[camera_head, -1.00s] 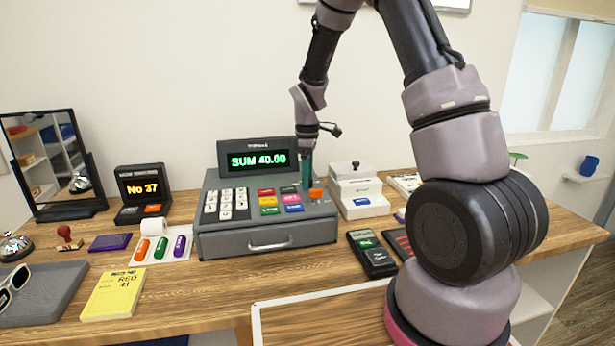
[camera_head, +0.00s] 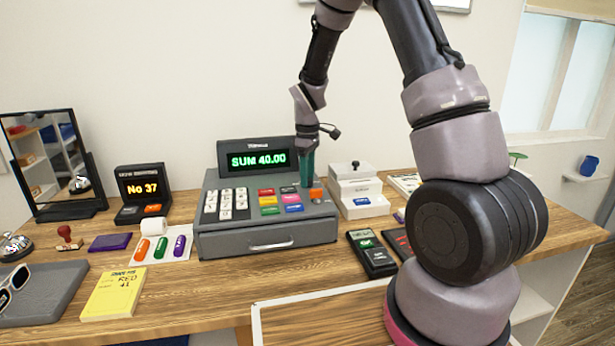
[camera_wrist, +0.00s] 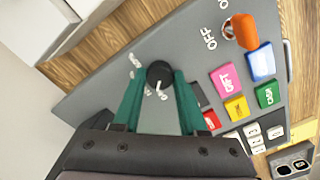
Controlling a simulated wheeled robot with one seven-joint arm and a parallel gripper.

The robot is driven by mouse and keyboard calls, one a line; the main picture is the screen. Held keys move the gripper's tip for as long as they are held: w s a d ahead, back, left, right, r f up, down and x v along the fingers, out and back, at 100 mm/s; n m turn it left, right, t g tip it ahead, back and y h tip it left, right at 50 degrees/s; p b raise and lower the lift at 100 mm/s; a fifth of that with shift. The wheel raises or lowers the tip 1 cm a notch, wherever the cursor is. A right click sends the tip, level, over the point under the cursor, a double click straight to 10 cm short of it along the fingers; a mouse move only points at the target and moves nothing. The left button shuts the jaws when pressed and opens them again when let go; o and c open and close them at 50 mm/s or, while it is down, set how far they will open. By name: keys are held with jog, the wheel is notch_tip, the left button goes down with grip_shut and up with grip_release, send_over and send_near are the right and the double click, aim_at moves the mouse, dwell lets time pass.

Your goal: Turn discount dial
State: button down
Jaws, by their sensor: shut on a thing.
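The discount dial (camera_wrist: 159,73) is a round black knob on the cash register's sloping grey top, with small white marks around it. In the wrist view my gripper (camera_wrist: 157,80) has its two teal fingers on either side of the dial, shut on it. In the head view my gripper (camera_head: 306,186) reaches down to the right part of the register (camera_head: 265,241), and the dial is hidden there behind the fingers.
An orange knob (camera_wrist: 240,31) with OFF lettering and coloured keys lie close to the dial. A white box (camera_head: 357,190) stands just right of the register. A card terminal (camera_head: 371,254) lies in front of it. A No 37 display (camera_head: 142,193) stands left.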

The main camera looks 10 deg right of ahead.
jog(key=m, duration=0.5)
jog(key=shift+m, duration=0.3)
jog(key=m, duration=0.5)
jog(key=shift+m, duration=0.3)
jog(key=m, duration=0.5)
jog(key=shift+m, duration=2.3)
jog(key=shift+c, duration=2.2)
grip_release()
notch_tip(320, 180, up, 11)
